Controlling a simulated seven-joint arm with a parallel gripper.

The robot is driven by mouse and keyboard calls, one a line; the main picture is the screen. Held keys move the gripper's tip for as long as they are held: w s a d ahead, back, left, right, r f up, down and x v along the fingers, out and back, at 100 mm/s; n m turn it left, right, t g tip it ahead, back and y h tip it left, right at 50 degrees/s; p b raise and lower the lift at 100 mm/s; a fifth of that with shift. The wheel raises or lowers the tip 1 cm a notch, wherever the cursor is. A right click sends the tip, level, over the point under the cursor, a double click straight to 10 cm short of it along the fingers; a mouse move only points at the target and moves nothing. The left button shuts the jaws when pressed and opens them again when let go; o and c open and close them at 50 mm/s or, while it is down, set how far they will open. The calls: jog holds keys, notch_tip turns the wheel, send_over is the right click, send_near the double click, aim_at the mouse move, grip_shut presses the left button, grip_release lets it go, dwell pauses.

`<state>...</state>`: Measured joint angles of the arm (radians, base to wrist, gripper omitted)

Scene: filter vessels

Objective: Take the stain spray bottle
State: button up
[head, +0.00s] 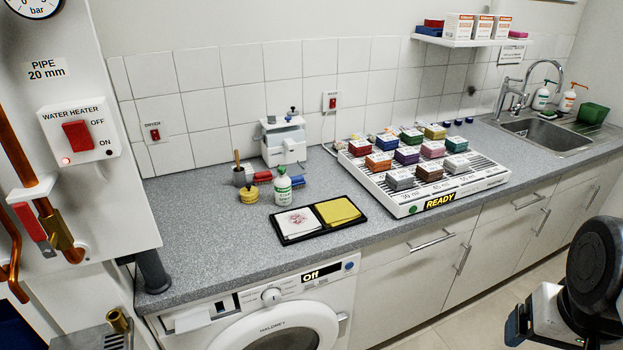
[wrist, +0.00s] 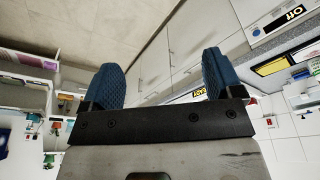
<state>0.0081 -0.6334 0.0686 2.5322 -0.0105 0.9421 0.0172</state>
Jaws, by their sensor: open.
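The stain spray bottle looks to be the white bottle with a green label and green top (head: 283,186) standing upright on the counter, behind the black tray; its label is too small to read. My gripper (wrist: 164,82) is open and empty in the wrist view, its two blue textured fingers wide apart. In the head view my arm is at the lower right, in front of the cabinets and far from the bottle. The fingertips are only partly seen there.
A black tray (head: 317,235) with a stained white cloth and a yellow cloth lies before the bottle. A yellow round container (head: 249,194), a brush pot (head: 240,176) and red and blue brushes crowd it. A white rack (head: 405,200) of coloured blocks stands to the right.

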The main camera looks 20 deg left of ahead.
jog(key=w+a+r+m, duration=0.2)
jog(key=w+a+m, duration=0.1)
jog(key=w+a, duration=0.6)
jog(key=w+a+r+m+g, duration=0.1)
jog(key=w+a+r+m, duration=0.15)
jog(key=w+a, duration=0.6)
jog(key=w+a+r+m, duration=0.2)
jog(key=w+a+m, duration=0.3)
jog(key=w, duration=0.8)
jog(key=w+a+f+m, duration=0.2)
jog(key=w+a+f, duration=0.2)
jog(key=a, duration=0.8)
jog(key=w+a+f+m+g, duration=0.1)
jog(key=w+a+f, duration=0.3)
jog(key=a, duration=0.9)
jog(key=w+a+f+m, duration=0.4)
jog(key=a, duration=0.8)
jog(key=shift+w+a+f+g, duration=0.3)
jog(key=shift+a+f, duration=0.15)
jog(key=shift+a, duration=0.15)
